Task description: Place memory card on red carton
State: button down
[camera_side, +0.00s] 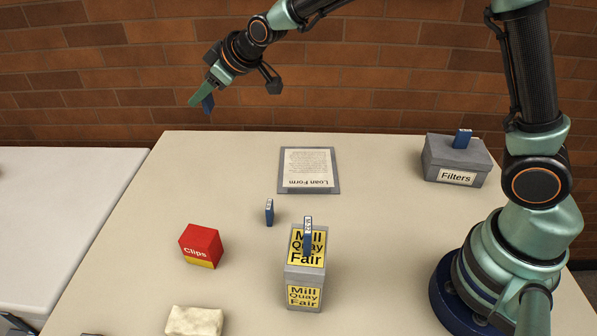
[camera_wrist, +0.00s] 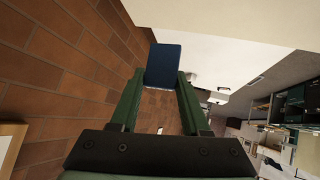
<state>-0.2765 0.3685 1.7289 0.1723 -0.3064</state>
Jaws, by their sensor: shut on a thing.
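My gripper (camera_side: 200,97) is raised at the upper left of the side view, high above the table's far left part. It is shut on a blue memory card (camera_wrist: 164,62), which sits between the fingertips in the wrist view. The card also shows below the fingers in the side view (camera_side: 208,104). The red carton (camera_side: 201,240), labelled Clips with a yellow lower band, sits on the table left of centre. Nothing lies on its top. My gripper is well apart from it.
A blue card (camera_side: 269,212) stands on the table. Others sit on the Mill Quay Fair box (camera_side: 304,275) and the grey Filters box (camera_side: 457,165). A Loan Form sheet (camera_side: 309,170) lies at the back. A cream lump (camera_side: 194,321) is in front. A brick wall (camera_side: 130,60) stands behind.

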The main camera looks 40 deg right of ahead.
jog(key=s+a+r+n+y, duration=0.15)
jog(key=s+a+r, duration=0.25)
jog(key=s+a, duration=0.45)
jog(key=r+g+y, duration=0.2)
send_over(197, 235)
jog(key=shift+n+h, duration=0.25)
jog(key=shift+n, duration=0.1)
notch_tip(197, 235, down, 20)
jog(key=shift+r, duration=0.1)
jog(key=shift+c, duration=1.9)
grip_release()
